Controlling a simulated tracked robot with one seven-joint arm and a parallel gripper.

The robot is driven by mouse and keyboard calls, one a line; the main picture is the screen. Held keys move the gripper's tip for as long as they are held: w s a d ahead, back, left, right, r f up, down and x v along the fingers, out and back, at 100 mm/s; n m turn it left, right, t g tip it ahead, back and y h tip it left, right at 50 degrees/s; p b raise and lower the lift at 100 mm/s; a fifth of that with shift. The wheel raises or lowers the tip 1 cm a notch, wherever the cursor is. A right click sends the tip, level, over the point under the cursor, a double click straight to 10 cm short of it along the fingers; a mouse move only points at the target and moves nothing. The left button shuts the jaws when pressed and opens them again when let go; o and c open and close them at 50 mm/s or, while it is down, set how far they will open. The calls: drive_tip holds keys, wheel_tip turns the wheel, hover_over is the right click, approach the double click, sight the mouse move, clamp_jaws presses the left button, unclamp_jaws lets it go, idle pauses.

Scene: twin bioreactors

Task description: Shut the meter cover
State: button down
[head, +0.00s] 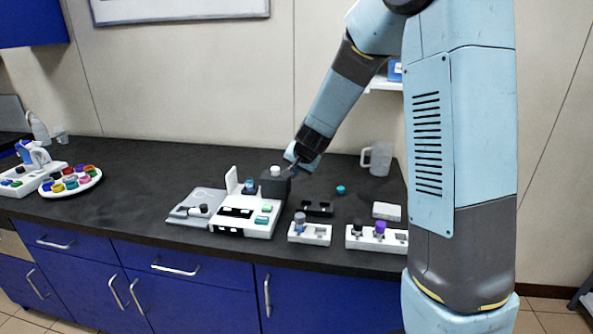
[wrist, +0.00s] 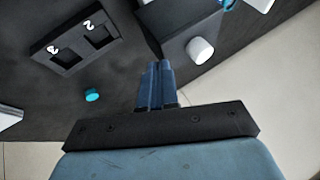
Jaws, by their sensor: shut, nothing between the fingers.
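The meter (head: 245,218) is a white unit with dark slots and green pads on the counter. A white flap that looks like its cover (head: 232,180) stands upright at its back left. A dark block (head: 273,187) with a white knob (head: 275,171) is at the meter's back right; the block also shows in the wrist view (wrist: 180,32). My gripper (head: 290,173) is shut and empty, close by the block's right side and apart from the flap. In the wrist view, my closed fingers (wrist: 157,80) point at the block; whether they touch it is unclear.
A dark two-slot holder (wrist: 75,42) and a teal cap (wrist: 92,95) lie right of the meter. White racks (head: 310,234) with vials stand in front. A grey tray (head: 183,215) lies left, a clear jug (head: 377,158) behind right.

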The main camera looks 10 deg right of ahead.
sight(276, 181)
drive_tip(key=shift+w+a, duration=0.5)
drive_tip(key=shift+a, duration=0.25)
drive_tip(key=shift+w+a, duration=0.5)
drive_tip(key=shift+a, duration=0.2)
drive_tip(key=shift+w, duration=0.1)
